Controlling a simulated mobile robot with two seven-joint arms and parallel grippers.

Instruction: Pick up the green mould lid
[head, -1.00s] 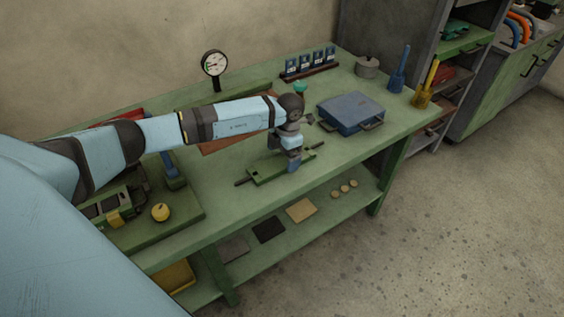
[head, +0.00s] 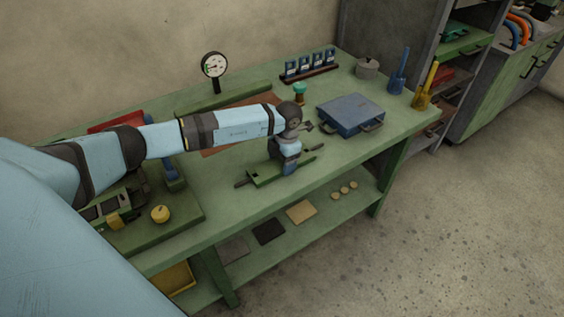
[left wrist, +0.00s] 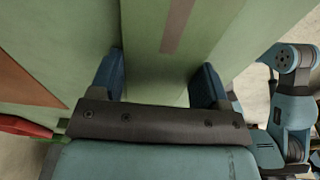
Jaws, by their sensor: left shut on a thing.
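The green mould lid (head: 264,177) is a flat green plate with a dark handle at each end. In the head view it lies at the front edge of the green workbench (head: 222,206). My left gripper (head: 289,168) reaches down over it from above and is shut on it. In the left wrist view, the blue fingers (left wrist: 159,84) stand on either side of a green strip with a brownish stripe. The wrist and fingers hide part of the lid in the head view. I cannot tell any gap under the lid. My right gripper is not in view.
A blue case (head: 350,113) stands right of the lid, with a teal-topped knob (head: 299,91) behind the wrist. A gauge (head: 215,66) stands at the back. A yellow round item (head: 160,214) sits front left. The lower shelf holds flat pieces (head: 269,231).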

